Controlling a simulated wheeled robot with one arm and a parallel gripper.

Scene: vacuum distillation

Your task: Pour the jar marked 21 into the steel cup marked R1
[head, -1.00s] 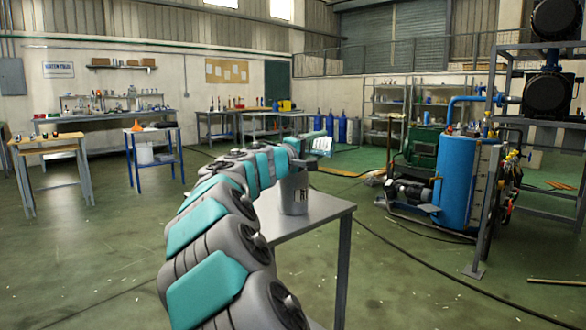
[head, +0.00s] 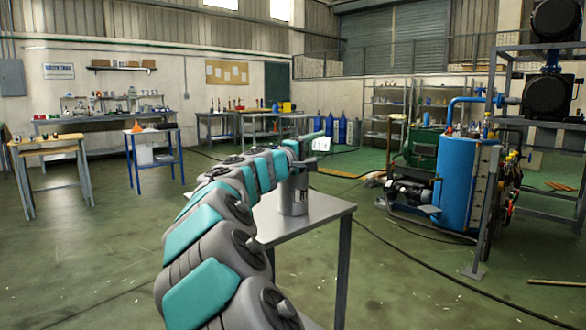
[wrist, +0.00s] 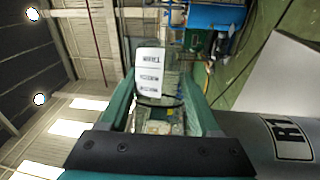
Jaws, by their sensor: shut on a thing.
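My gripper (head: 307,149) is shut on a clear jar with a white label (head: 321,144), above and a little to the right of the steel cup (head: 293,196). The wrist view shows the jar (wrist: 151,78) between the teal fingers (wrist: 165,105); it appears tipped well over onto its side. The label's print is too small to read, and I cannot tell how much the jar holds or whether anything flows. The cup stands upright on a grey table; its R1 mark shows large in the wrist view (wrist: 290,138). The inside of the cup is hidden.
The grey table (head: 325,210) is bare around the cup, as far as my arm leaves it visible. A blue tank (head: 455,185) with pumps and pipes stands to the right. Benches with glassware line the back wall. A black cable runs over the floor.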

